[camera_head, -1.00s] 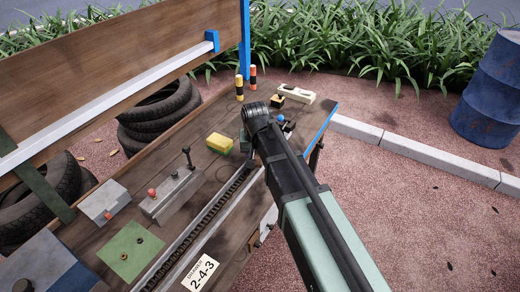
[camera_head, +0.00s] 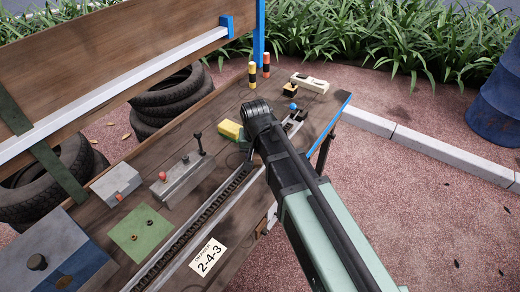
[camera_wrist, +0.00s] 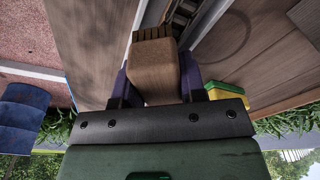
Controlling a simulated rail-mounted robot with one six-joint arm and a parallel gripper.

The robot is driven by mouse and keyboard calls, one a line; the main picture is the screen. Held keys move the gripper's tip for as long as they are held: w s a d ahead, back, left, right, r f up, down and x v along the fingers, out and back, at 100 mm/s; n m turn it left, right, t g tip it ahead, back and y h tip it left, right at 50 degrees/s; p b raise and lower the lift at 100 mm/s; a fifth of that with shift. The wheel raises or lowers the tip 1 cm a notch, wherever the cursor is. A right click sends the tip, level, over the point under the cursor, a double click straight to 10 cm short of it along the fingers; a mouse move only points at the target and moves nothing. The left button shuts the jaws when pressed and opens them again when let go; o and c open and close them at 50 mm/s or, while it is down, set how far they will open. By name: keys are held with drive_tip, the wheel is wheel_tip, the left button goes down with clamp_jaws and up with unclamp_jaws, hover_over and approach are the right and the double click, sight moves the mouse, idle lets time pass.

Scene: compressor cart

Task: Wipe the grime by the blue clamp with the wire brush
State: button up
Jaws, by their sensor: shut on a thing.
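My gripper (camera_wrist: 154,75) shows in the wrist view with its purple fingers shut on the wire brush (camera_wrist: 155,65). The brush is a brown block with tan bristles at its far end, pointing away from the wrist. It appears to be over the bench beside a slotted rail; contact cannot be told. In the head view my arm hides the gripper and brush. A small blue knob (camera_head: 293,106) stands on a fixture just right of my arm's end; whether this is the blue clamp is unclear. I cannot clearly pick out the grime.
A yellow sponge-like block (camera_head: 230,130) lies left of my arm's end. A long dark slotted rail (camera_head: 200,220) runs along the bench. Striped posts (camera_head: 252,75), a cream tool (camera_head: 309,83), grey fixtures (camera_head: 116,183) and a green plate (camera_head: 143,236) stand around. Bare wood lies between them.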

drive_tip(key=shift+s+a, duration=0.8)
drive_tip(key=shift+s, duration=0.25)
drive_tip(key=shift+r, duration=0.1)
wheel_tip(320, 180, up, 6)
drive_tip(key=p, duration=0.6)
drive_tip(key=shift+w, duration=0.1)
wheel_tip(320, 180, up, 3)
drive_tip(key=p, duration=0.3)
drive_tip(key=shift+r, duration=0.1)
drive_tip(key=shift+f, duration=0.2)
